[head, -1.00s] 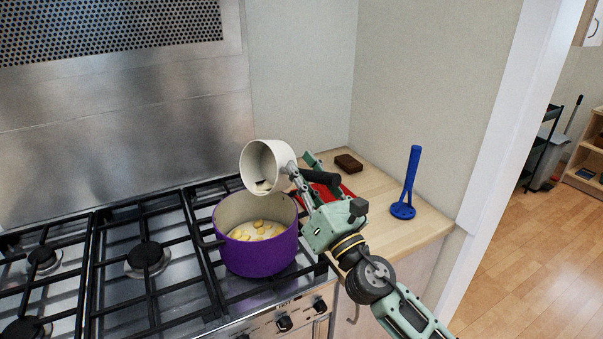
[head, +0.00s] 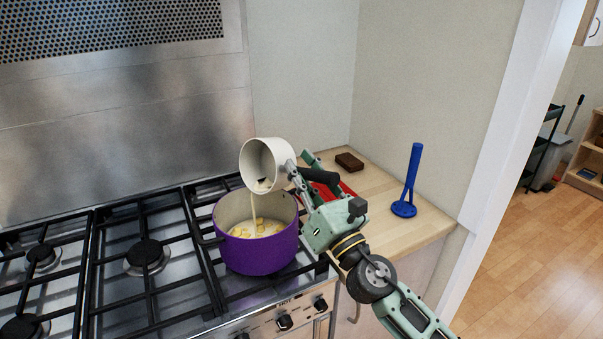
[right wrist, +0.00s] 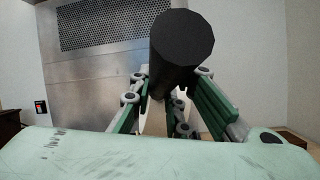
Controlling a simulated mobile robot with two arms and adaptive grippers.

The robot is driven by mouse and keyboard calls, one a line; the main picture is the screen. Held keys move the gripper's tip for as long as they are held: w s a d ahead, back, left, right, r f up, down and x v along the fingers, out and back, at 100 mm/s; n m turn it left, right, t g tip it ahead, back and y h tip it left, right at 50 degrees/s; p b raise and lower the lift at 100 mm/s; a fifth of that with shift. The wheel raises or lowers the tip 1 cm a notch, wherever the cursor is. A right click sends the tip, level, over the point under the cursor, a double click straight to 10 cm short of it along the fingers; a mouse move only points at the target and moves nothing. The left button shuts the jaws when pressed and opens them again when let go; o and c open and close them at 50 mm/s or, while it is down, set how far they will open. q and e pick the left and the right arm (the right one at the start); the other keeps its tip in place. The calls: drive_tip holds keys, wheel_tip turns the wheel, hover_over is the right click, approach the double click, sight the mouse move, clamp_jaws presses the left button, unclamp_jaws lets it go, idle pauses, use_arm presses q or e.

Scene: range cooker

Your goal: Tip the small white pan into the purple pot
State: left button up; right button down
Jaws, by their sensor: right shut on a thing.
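The small white pan (head: 258,158) is tilted on its side above the purple pot, its mouth facing left and down. A thin pale stream runs from its lip into the pot. The purple pot (head: 262,254) stands upright on the hob's right front area, with yellowish chunks in pale liquid inside. My right gripper (head: 300,180) is shut on the pan's dark handle, to the right of and above the pot. In the right wrist view the black handle (right wrist: 182,48) sticks up between the fingers; the pan is mostly hidden there. My left gripper is not in view.
Black grates (head: 145,270) cover the steel hob. On the wooden counter (head: 375,225) to the right are a blue upright tool (head: 411,180), a brown block (head: 349,162) and a red thing (head: 347,190), partly hidden by my gripper. A wall stands behind.

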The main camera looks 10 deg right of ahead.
drive_tip(key=shift+s+a+n+y+b, duration=0.2)
drive_tip(key=shift+n+y+b, duration=0.25)
drive_tip(key=shift+n, duration=0.15)
drive_tip(key=shift+s+a+f+n+b, duration=0.1)
drive_tip(key=shift+a+n+b, duration=0.05)
drive_tip(key=shift+n+b, duration=0.15)
idle(0.8)
drive_tip(key=shift+s+a+f+n+y+b, duration=0.3)
drive_tip(key=shift+n+y+b, duration=0.25)
drive_tip(key=shift+n+b, duration=0.3)
drive_tip(key=shift+s+a+n+g+y+b, duration=0.1)
drive_tip(key=shift+a+n+g+y+b, duration=0.1)
drive_tip(key=shift+n+g+y+b, duration=0.15)
idle(0.9)
